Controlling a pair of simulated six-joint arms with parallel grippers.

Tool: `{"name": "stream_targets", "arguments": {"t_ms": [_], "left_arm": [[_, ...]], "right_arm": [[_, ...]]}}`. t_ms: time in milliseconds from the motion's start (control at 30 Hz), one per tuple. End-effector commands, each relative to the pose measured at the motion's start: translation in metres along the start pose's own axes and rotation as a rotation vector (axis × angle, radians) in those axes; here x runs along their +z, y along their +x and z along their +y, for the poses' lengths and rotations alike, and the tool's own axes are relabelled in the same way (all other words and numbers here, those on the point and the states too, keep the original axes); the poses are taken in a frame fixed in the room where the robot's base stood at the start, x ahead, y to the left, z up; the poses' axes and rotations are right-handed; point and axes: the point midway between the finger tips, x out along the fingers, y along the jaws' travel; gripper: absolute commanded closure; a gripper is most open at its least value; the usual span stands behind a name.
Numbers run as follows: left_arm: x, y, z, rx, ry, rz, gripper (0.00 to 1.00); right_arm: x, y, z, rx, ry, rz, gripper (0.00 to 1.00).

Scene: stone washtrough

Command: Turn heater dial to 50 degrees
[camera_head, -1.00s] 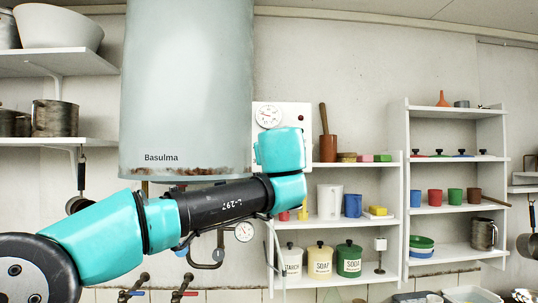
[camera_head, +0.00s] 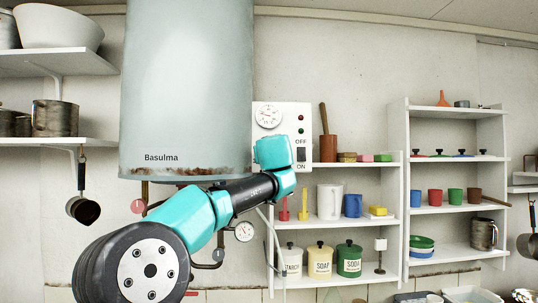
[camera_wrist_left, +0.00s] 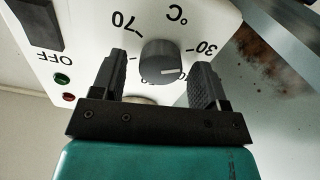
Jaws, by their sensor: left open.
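The heater dial (camera_wrist_left: 160,64) is a round dark grey knob with a pale pointer line on the white control box (camera_wrist_left: 85,18). In the left wrist view the box appears upside down, with a 70 left of the knob, a 30 right of it and °C above. The pointer line lies low on the knob's face, nearly level; its exact reading is unclear. My left gripper (camera_wrist_left: 160,80) is open, one finger on each side of the knob with gaps visible. In the head view my teal left wrist (camera_head: 272,152) covers the knob. My right gripper is out of view.
The box also carries a round white gauge (camera_head: 268,115), red and green lights and an OFF/ON switch (camera_head: 301,158). The grey Basulma tank (camera_head: 187,80) hangs close at its left. White shelves (camera_head: 405,130) with cups and canisters stand at right.

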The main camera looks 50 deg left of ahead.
Motion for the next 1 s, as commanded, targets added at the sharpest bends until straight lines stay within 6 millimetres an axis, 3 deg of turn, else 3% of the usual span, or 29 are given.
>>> {"name": "stream_targets", "arguments": {"t_ms": [267, 767, 1000], "left_arm": [[-0.0002, 0.0008, -0.0001, 0.000, 0.000, 0.000, 0.32], [-0.0001, 0.0006, 0.0000, 0.000, 0.000, 0.000, 0.80], [0.0000, 0.0006, 0.0001, 0.000, 0.013, 0.000, 0.82]], "right_arm": [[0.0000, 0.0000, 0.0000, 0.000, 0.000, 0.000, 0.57], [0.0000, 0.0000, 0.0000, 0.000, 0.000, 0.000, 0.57], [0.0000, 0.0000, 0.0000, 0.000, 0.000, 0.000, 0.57]]}}
